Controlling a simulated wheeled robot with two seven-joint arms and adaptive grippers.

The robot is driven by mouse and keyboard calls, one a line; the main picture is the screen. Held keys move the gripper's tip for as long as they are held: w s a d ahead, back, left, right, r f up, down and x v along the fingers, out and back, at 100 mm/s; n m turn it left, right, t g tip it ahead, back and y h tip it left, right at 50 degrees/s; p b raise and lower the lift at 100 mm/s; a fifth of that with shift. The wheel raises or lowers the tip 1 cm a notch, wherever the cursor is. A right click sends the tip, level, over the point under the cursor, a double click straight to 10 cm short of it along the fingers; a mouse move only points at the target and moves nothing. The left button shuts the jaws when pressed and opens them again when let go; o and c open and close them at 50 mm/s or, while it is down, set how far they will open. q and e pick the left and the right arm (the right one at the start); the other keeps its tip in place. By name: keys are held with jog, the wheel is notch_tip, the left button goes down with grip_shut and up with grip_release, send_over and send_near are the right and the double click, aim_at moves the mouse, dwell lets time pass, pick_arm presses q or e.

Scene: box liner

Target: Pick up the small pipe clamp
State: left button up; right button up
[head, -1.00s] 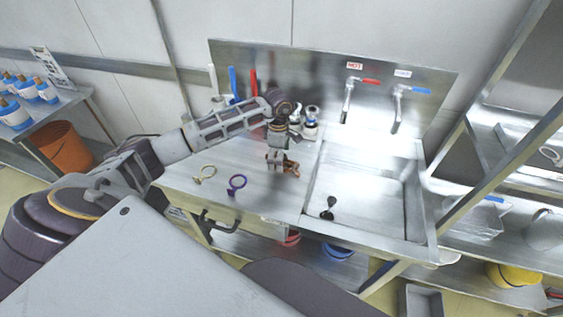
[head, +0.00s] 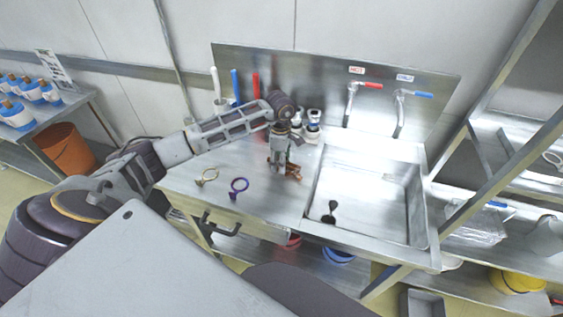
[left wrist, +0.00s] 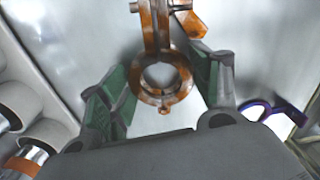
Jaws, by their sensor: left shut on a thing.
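A copper-brown pipe clamp (head: 293,172) lies on the steel counter left of the sink. It shows a round ring and a stem in the left wrist view (left wrist: 150,87). My left gripper (head: 278,167) points down at it, and its green-padded fingers are shut on its ring. A yellow clamp (head: 207,176) and a purple clamp (head: 239,185) lie apart to the left on the counter. The purple one also shows in the left wrist view (left wrist: 285,110). My right gripper is not in view.
Small silver-topped containers (head: 313,120) stand just behind my left gripper. The sink (head: 375,195) is to the right, with a dark object (head: 330,212) at its left side. Red- and blue-handled taps (head: 352,100) rise behind it. The counter's front left is fairly clear.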

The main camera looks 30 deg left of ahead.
pick_arm(q)
jog(key=shift+w+r, duration=0.1)
jog(key=shift+r, duration=0.5)
notch_tip(320, 180, up, 7)
jog(key=shift+r+b, duration=0.2)
jog(key=shift+b, duration=0.4)
jog(key=shift+r, duration=0.65)
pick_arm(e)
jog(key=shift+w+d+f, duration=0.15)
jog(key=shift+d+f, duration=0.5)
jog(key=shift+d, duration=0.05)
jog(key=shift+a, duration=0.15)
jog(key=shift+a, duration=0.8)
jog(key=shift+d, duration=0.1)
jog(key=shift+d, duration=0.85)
